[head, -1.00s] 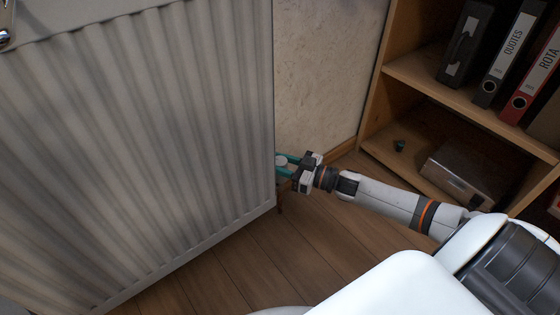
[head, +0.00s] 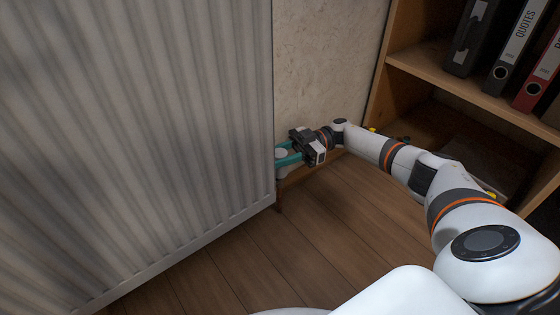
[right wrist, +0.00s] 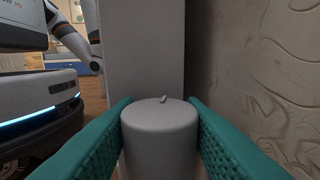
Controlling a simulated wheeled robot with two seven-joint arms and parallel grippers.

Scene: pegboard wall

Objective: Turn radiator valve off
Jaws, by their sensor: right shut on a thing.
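The white ribbed radiator (head: 140,140) fills the left of the head view. Its valve knob (head: 281,154) is a pale cylinder low at the radiator's right edge. My right gripper (head: 285,158) has its teal fingers on either side of the knob. In the right wrist view the knob (right wrist: 160,135) stands between the two finger pads of my right gripper (right wrist: 160,130), gripped from both sides. A small raised mark shows on the knob's top, tilted slightly. My left gripper is not in view.
A wooden shelf unit (head: 445,77) with several binders (head: 515,50) stands at the right, close to my right arm. The textured wall (head: 325,60) is behind the knob. Bare wooden floor (head: 240,255) lies in front of the radiator.

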